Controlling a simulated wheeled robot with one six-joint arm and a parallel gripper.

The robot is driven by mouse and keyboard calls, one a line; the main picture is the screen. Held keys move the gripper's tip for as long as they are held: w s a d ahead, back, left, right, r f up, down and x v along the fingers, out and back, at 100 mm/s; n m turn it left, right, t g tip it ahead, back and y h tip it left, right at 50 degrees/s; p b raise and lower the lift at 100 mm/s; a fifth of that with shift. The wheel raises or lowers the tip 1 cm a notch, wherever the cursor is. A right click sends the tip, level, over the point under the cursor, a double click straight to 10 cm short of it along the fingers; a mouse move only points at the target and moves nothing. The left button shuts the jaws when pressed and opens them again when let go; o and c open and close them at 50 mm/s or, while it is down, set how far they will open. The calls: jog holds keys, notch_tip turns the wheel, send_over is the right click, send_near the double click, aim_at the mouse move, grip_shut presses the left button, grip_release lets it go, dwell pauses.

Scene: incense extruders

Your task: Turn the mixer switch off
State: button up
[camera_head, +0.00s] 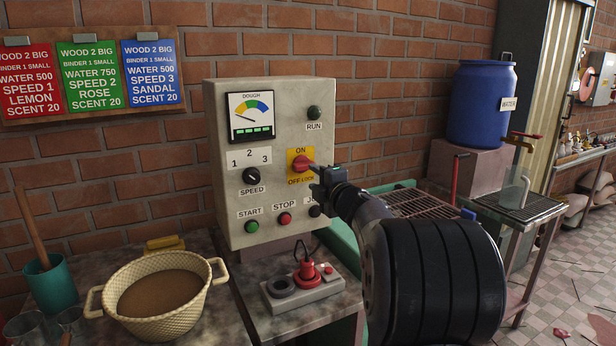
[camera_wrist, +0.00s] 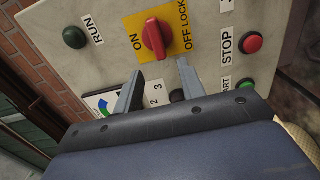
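The mixer's control panel (camera_head: 225,105) is a pale grey upright box on the bench. Its red rotary switch (camera_head: 302,164) sits on a yellow plate (camera_head: 294,155), marked ON at the top and OFF-LOCK at the bottom. In the wrist view the red switch (camera_wrist: 154,38) stands with its handle crosswise to the line from ON to OFF LOCK. My gripper (camera_head: 322,183) is just right of and below the switch in the head view. In the wrist view my gripper (camera_wrist: 158,86) is open, its two fingers apart with nothing between them; the switch lies beyond the fingertips.
The panel also bears a green RUN light (camera_head: 314,113), a black speed knob (camera_head: 251,176), a green START button (camera_head: 252,227) and a red STOP button (camera_head: 285,218). A wicker basket (camera_head: 150,320) and a small pedestal with a red part (camera_head: 306,270) stand below.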

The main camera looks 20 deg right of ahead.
aim_at(302, 166)
jog(key=s, duration=0.3)
jog(key=shift+s, duration=0.25)
jog(key=w+p, duration=0.1)
jog(key=w, duration=0.9)
jog(key=shift+w+a, duration=0.15)
jog(key=shift+w, duration=0.25)
jog(key=shift+w, duration=0.15)
jog(key=shift+r+m+p, duration=0.25)
jog(key=shift+m+p, duration=0.35)
jog(key=shift+p, duration=0.1)
jog(key=shift+s+r+m+p, duration=0.25)
jog(key=shift+m+p, duration=0.35)
jog(key=shift+m, duration=0.4)
jog(key=shift+w+f+m+p, duration=0.1)
jog(key=shift+m+p, duration=0.4)
jog(key=shift+m, duration=0.5)
